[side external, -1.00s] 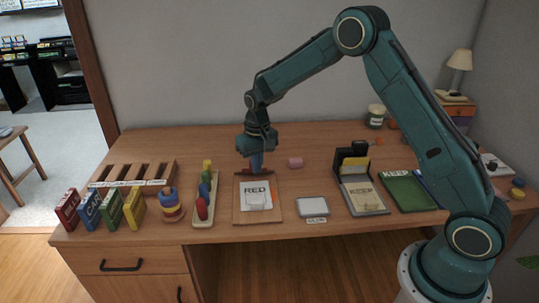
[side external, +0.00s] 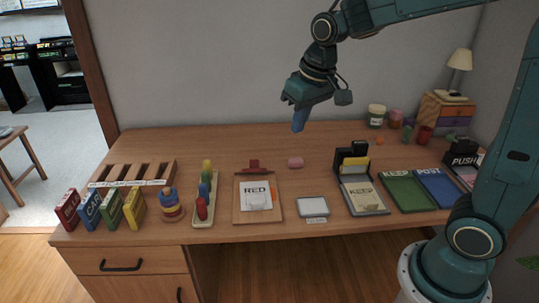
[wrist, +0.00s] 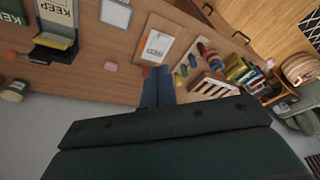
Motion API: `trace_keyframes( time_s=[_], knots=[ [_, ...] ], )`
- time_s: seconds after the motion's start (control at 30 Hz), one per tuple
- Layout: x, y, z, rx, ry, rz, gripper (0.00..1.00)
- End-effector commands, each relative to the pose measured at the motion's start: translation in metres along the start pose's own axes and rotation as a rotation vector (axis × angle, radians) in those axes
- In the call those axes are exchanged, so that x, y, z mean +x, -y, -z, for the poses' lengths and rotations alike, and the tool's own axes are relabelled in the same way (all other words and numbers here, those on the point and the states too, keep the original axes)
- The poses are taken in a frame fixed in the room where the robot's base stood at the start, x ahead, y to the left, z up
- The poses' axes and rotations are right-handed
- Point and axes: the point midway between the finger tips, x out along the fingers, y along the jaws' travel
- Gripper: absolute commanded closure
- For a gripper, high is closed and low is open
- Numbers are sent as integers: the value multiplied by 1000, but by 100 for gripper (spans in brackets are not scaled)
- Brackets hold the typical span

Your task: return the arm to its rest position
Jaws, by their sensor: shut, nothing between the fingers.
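My gripper (side external: 299,121) is raised above the back of the desk, with its blue fingers pointing down. It is shut and holds nothing. In the wrist view my gripper (wrist: 157,74) shows its closed blue fingers over the desk. Below and to its left in the side view, a clipboard (side external: 243,207) with a sheet reading RED lies flat on the desk; it also shows in the wrist view (wrist: 144,72). My gripper is clear of the clipboard and of everything on the desk (side external: 325,235).
Coloured books (side external: 89,213), a slotted rack (side external: 130,178), a ring stack (side external: 170,205) and a peg tray (side external: 203,213) stand at left. A pink block (side external: 295,162) lies below my gripper. A KEEP box (side external: 362,195), green tray (side external: 405,190) and blue tray (side external: 440,187) stand at right.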

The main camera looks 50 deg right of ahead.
Motion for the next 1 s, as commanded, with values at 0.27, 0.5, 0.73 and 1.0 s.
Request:
trace_keyframes(
  time_s=[0.27, 0.5, 0.73, 1.0],
  knots=[
    [-40, -1, -49, -34, -67, 8, 100],
    [-62, -3, -92, -62, -121, 14, 100],
    [-73, -6, -135, -89, -172, 18, 100],
    [-75, -8, -171, -111, -215, 22, 100]
  ],
)
